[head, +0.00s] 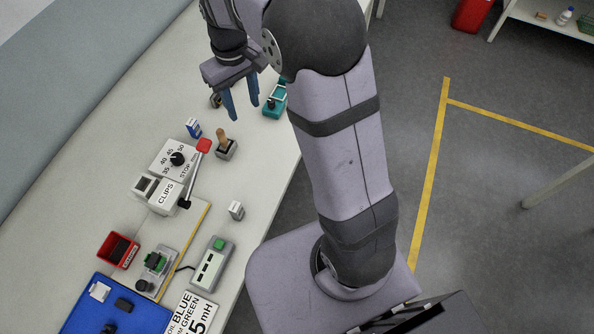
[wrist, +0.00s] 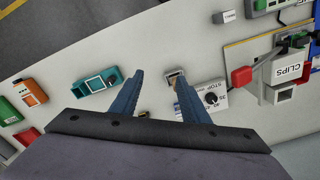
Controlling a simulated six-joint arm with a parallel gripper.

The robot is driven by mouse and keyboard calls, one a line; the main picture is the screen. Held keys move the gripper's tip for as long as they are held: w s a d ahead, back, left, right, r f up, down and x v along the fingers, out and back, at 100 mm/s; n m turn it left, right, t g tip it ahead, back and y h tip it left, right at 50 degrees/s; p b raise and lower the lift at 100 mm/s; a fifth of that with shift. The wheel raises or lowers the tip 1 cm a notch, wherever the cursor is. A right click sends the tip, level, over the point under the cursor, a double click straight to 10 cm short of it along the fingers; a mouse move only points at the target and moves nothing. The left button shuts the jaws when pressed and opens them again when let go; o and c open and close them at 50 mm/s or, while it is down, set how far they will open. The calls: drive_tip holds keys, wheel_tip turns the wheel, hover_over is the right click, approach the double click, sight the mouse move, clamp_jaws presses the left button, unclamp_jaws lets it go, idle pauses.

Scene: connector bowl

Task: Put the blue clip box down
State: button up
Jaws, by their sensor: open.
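A small blue box with a white face (head: 193,128), which looks like the blue clip box, stands upright on the white bench beside the dial panel in the head view. My gripper (head: 243,112) is open and empty above the bench, to the right of the box and apart from it. In the wrist view the two blue fingers of my gripper (wrist: 160,75) are spread with bare bench between their tips. I cannot make out the box clearly there; the right finger covers part of that area.
A wooden-handled tool in a dark holder (head: 226,148) and the dial panel (head: 166,160) are near the box. A CLIPS dispenser (head: 164,197) with a red-ended lever stands farther down. A teal device (head: 276,102) is near the bench edge. A red bin (head: 119,249) and blue tray (head: 76,312) are lower left.

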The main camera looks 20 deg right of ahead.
drive_tip(key=s+d+f+m, duration=0.1)
drive_tip(key=s+d+f, duration=0.1)
drive_tip(key=s, duration=0.8)
drive_tip(key=s+d+f+m, duration=0.2)
drive_tip(key=s+d, duration=0.1)
drive_tip(key=s, duration=0.7)
drive_tip(key=shift+f, duration=0.25)
